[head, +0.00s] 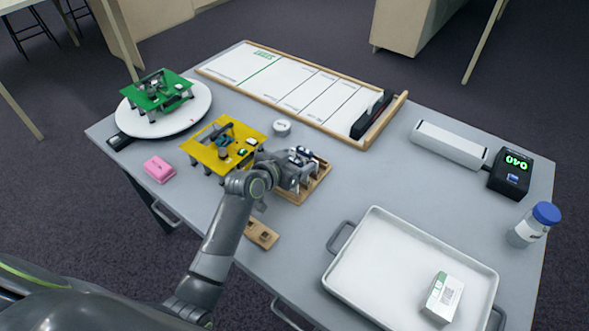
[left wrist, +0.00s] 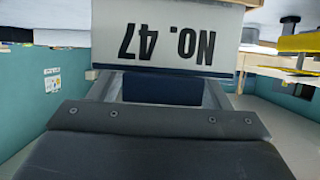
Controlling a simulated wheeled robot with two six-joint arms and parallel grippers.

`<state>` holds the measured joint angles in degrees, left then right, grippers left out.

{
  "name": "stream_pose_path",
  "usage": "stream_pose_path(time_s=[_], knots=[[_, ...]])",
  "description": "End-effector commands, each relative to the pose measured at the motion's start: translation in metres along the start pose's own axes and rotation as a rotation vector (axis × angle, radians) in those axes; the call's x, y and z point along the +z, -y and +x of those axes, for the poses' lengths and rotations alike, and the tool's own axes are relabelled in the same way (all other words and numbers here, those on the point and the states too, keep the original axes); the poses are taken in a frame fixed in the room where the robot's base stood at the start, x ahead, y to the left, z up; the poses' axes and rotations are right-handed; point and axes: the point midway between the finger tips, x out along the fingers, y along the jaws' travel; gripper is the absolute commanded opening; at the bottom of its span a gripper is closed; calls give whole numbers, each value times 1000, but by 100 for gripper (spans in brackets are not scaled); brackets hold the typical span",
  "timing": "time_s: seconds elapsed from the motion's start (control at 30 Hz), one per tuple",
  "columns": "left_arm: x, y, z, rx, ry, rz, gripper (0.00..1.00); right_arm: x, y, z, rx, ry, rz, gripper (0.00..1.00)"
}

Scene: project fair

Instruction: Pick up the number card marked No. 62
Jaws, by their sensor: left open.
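In the left wrist view a white card marked No. 47 (left wrist: 170,30) appears upside down, close in front of my left gripper (left wrist: 163,88). No card marked No. 62 can be read in either view. In the head view my left gripper (head: 300,160) is open over a small wooden rack (head: 318,184) on the grey table. The gripper and wrist hide much of the rack and its contents. I cannot tell whether the fingers touch the card. My right gripper is not in view.
A yellow model table (head: 205,155) stands just left of the gripper. A wooden block (head: 262,235) lies nearer. A white tray (head: 375,240) holding a small box (head: 443,297), a black display (head: 510,174) and a blue-capped bottle (head: 531,226) are at right. A framed white board (head: 235,66) lies behind.

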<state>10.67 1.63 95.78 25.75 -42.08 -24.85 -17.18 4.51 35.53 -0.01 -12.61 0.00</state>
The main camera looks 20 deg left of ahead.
Motion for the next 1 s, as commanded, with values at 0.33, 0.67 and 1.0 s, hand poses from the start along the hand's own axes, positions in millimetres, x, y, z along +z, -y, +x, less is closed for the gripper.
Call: stream_pose_path(time_s=[0.33,0.67,1.0], knots=[[0,0,0,0,0,0,45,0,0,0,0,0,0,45],[0,0,0,0,0,0,23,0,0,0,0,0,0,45],[-41,0,-16,0,-7,4,23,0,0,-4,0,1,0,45]])
